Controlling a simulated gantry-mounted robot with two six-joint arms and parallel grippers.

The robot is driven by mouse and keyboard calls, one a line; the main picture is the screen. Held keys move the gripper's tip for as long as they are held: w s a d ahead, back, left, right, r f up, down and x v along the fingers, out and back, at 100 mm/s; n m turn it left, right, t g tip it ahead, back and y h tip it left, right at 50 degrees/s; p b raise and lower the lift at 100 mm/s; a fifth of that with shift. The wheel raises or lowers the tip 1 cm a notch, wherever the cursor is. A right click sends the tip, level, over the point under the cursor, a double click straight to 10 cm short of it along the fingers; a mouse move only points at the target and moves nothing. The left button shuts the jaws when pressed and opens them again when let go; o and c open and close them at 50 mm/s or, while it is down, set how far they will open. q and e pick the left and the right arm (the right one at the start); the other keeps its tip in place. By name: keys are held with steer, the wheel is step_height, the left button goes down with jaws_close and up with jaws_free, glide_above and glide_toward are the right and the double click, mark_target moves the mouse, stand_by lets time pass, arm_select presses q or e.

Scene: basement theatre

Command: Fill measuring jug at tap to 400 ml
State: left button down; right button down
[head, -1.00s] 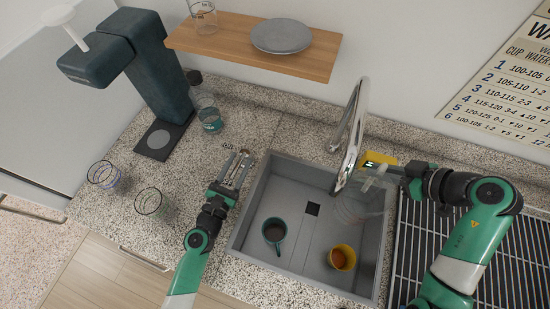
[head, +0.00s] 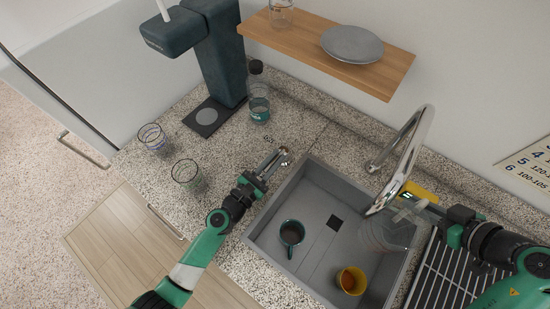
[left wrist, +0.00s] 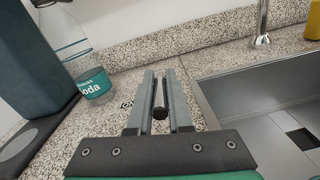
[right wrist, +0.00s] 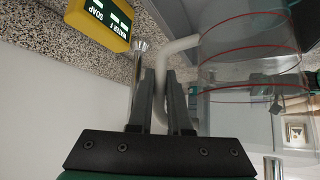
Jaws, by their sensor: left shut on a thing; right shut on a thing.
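The clear measuring jug (head: 382,234) is under the tap's spout (head: 374,211), over the right part of the sink. My right gripper (right wrist: 160,88) is shut on its pale curved handle (right wrist: 181,46). Red rings on the jug (right wrist: 250,58) show in the right wrist view; I cannot tell any water level. The chrome tap (head: 410,140) arches from behind the sink (head: 312,205). My left gripper (head: 277,160) is at the counter left of the sink's back corner. It is shut on a dark, rod-like lever (left wrist: 160,100).
A yellow labelled box (right wrist: 100,22) is behind the jug. Two glasses (head: 186,173), a soda-labelled vessel (left wrist: 94,84) and a dark machine (head: 218,50) are at left. A shelf (head: 300,38) hangs above.

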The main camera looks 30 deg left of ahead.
arm_select(q)
steer(key=shift+a, duration=0.1)
stand_by(0.8)
steer(key=shift+a+m+h, duration=0.35)
steer(key=shift+m+h, duration=0.25)
steer(key=shift+h, duration=0.5)
steer(key=shift+w+a+m+g+h, duration=0.1)
steer(key=shift+a+m+g+h, duration=0.1)
steer(key=shift+m+g+h, duration=0.75)
steer(key=shift+t+h, duration=0.25)
steer(key=shift+h, duration=0.2)
steer(key=c, duration=0.8)
jaws_free()
steer(key=shift+c, duration=0.2)
steer(key=v, duration=0.7)
steer(key=shift+s, duration=0.2)
